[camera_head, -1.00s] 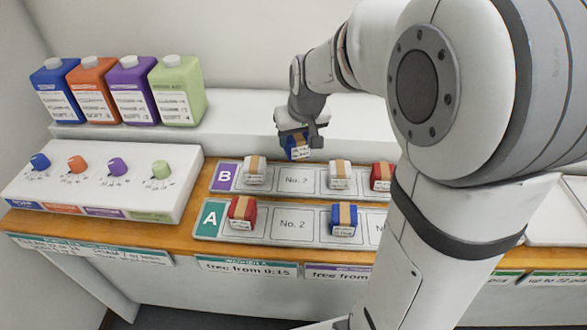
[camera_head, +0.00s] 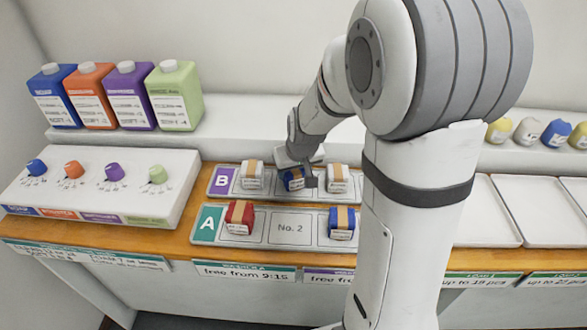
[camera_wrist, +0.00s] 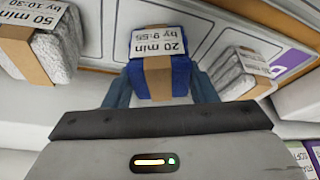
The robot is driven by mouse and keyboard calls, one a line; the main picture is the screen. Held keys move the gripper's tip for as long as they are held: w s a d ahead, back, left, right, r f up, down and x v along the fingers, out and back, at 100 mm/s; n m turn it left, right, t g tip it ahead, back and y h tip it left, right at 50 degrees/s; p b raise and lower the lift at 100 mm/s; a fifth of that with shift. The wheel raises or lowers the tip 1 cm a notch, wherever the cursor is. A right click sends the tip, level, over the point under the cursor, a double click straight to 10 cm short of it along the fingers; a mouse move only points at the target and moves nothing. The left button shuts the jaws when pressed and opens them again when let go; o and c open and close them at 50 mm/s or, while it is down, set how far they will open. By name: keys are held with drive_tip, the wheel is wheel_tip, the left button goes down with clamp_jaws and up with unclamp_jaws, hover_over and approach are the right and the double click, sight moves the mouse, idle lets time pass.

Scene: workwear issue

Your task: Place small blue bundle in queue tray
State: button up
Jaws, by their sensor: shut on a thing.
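The small blue bundle (camera_head: 293,179) has a brown paper band and a white label. In the wrist view the blue bundle (camera_wrist: 160,73) sits between the two fingers, and its label reads "20 min by 9:55". My gripper (camera_head: 298,172) is shut on it, at slot No. 2 of queue tray B (camera_head: 222,181), between two white bundles. The wrist view shows my gripper (camera_wrist: 160,92) from behind. Whether the bundle touches the tray surface cannot be told.
White bundles (camera_head: 252,175) and (camera_head: 338,178) flank the blue one closely. Tray A (camera_head: 209,223) in front holds a red bundle (camera_head: 240,217) and another blue bundle (camera_head: 342,222), with its No. 2 slot bare. A dial panel (camera_head: 100,190) and bottles (camera_head: 175,97) stand left.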

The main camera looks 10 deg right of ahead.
drive_tip(key=o, duration=1)
drive_tip(key=shift+r+p, duration=0.25)
drive_tip(key=shift+p, duration=0.05)
drive_tip(key=v, duration=1.2)
drive_tip(key=s, duration=0.5)
drive_tip(key=s+f+g, duration=0.1)
drive_tip(key=s, duration=0.5)
drive_tip(key=s+m+g, duration=0.1)
drive_tip(key=s, duration=0.4)
drive_tip(key=shift+s+a+f, duration=0.25)
drive_tip(key=shift+a+f, duration=0.05)
